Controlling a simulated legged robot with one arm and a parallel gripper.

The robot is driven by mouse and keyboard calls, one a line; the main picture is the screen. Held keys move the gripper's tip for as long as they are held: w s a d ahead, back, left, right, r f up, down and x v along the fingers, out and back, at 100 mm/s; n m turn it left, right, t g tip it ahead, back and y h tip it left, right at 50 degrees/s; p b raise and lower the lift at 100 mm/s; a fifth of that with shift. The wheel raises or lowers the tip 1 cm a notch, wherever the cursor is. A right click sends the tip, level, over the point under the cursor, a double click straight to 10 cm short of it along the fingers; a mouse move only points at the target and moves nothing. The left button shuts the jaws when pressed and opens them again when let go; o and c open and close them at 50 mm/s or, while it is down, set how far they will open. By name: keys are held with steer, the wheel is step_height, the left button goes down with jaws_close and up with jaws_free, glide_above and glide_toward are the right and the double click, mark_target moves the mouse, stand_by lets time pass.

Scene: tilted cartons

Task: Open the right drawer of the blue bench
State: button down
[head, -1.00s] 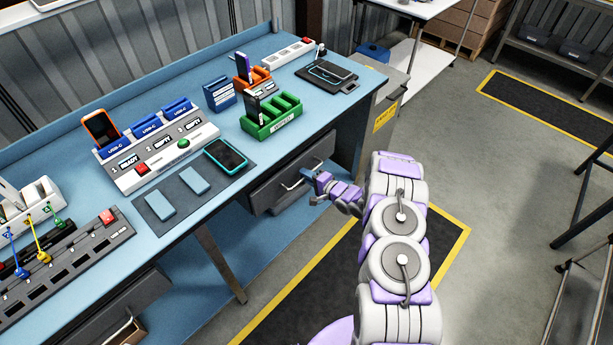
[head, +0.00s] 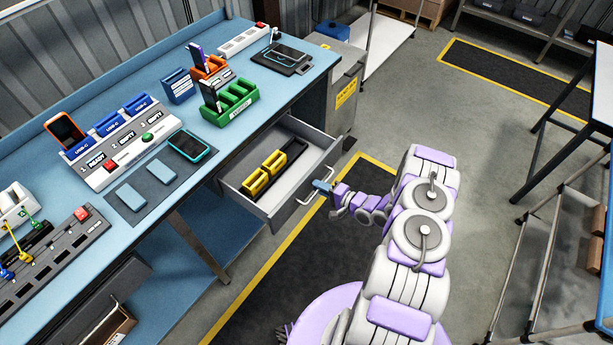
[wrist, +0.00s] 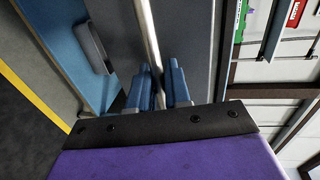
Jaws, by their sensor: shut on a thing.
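The right drawer (head: 265,214) of the blue bench (head: 206,136) is pulled well out, and its grey inside shows. A yellow rack (head: 262,174) and a black rack (head: 292,153) lie in it. My gripper (head: 321,186) is at the drawer front, shut on the metal bar handle (head: 304,199). In the wrist view the blue fingers (wrist: 160,88) stand on either side of the handle bar (wrist: 149,35), with the grey drawer front (wrist: 190,50) close behind.
A left drawer (head: 95,300) is partly open. Shelving and a table (head: 590,95) stand on the right, with clear floor (head: 490,150) between.

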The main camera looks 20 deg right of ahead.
steer(key=shift+s+d+f, duration=0.1)
steer(key=shift+s+d, duration=0.2)
steer(key=shift+s, duration=0.35)
steer(key=shift+s+d+f, duration=0.1)
steer(key=shift+s+d, duration=0.2)
steer(key=shift+s, duration=0.3)
steer(key=shift+s+d+f, duration=0.1)
steer(key=shift+s+d, duration=0.2)
steer(key=shift+s, duration=0.35)
steer(key=c, duration=1.3)
jaws_free()
steer(key=shift+w, duration=0.1)
steer(key=shift+c, duration=0.2)
steer(key=shift+r, duration=0.1)
steer(key=shift+w, duration=0.1)
steer(key=p+v, duration=0.2)
steer(key=v, duration=1.5)
steer(key=shift+d, duration=0.2)
